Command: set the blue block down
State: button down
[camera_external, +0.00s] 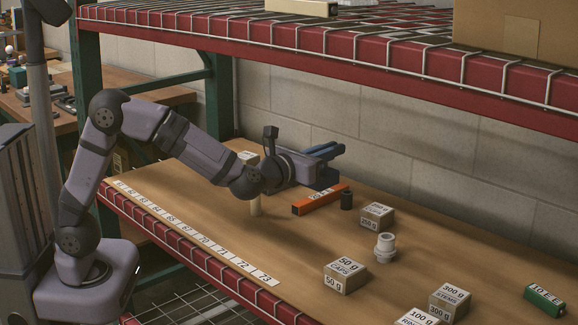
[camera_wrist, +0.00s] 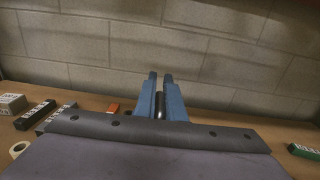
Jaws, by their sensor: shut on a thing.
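My gripper (camera_external: 336,151) is held above the table, reaching to the right, with blue fingers.
Labelled boxes (camera_external: 345,276), a white fitting (camera_external: 385,246) and a green box (camera_external: 544,299) stand to the right. A red shelf (camera_external: 400,76) hangs above.

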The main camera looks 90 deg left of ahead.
jog(key=s+a+n+g+y, duration=0.5)
jog(key=s+a+n+g, duration=0.7)
jog(key=s+a, duration=1.3)
jog(key=s+a+n+g+h, duration=0.1)
jog(key=s+a+g, duration=0.65)
jog(key=s, duration=0.25)
jog(key=shift+s+d+f+b, duration=0.15)
jog(key=shift+f+b, duration=0.1)
jog(key=shift+f, duration=2.25)
jog(key=shift+w+d+f+b, duration=0.1)
jog(key=shift+f+b, duration=0.2)
jog(key=shift+f, duration=2.2)
jog(key=shift+s+d+f+b, duration=0.15)
jog(key=shift+f+b, duration=0.1)
jog(key=shift+f, duration=2.25)
jog(key=shift+w+f, duration=0.1)
jog(key=shift+f, duration=0.1)
jog(key=c, duration=1.8)
grip_release()
jog(key=shift+d+f, duration=0.1)
jog(key=shift+f, duration=0.05)
jog(key=shift+c, duration=0.2)
